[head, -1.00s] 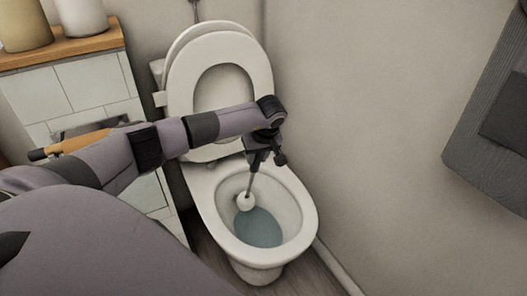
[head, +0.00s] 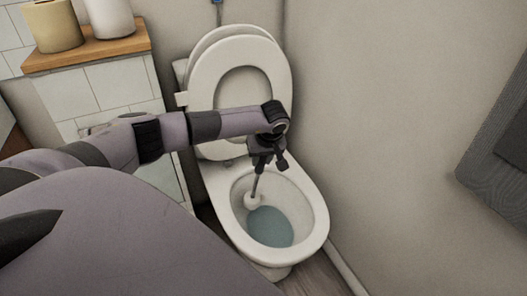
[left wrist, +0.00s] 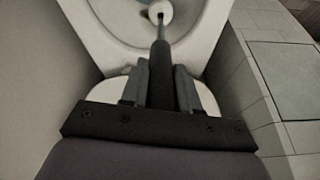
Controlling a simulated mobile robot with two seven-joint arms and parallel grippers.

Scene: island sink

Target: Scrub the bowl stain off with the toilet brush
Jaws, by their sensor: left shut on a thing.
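The toilet (head: 316,225) stands against the back wall with its lid and seat raised. Bluish water (head: 270,228) lies at the bottom of its bowl. My left gripper (head: 262,160) is above the rear of the bowl, shut on the toilet brush (head: 256,188). The brush points down, and its round white head (head: 253,201) is inside the bowl near the back left, by the water's edge. In the left wrist view the brush (left wrist: 161,62) runs from between the fingers into the bowl. I cannot make out a stain. My right gripper is not in view.
A tiled ledge with a wooden top (head: 90,52) stands left of the toilet, holding paper rolls (head: 58,25). A plain wall (head: 380,110) is close on the right. A grey panel (head: 500,140) is at the far right.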

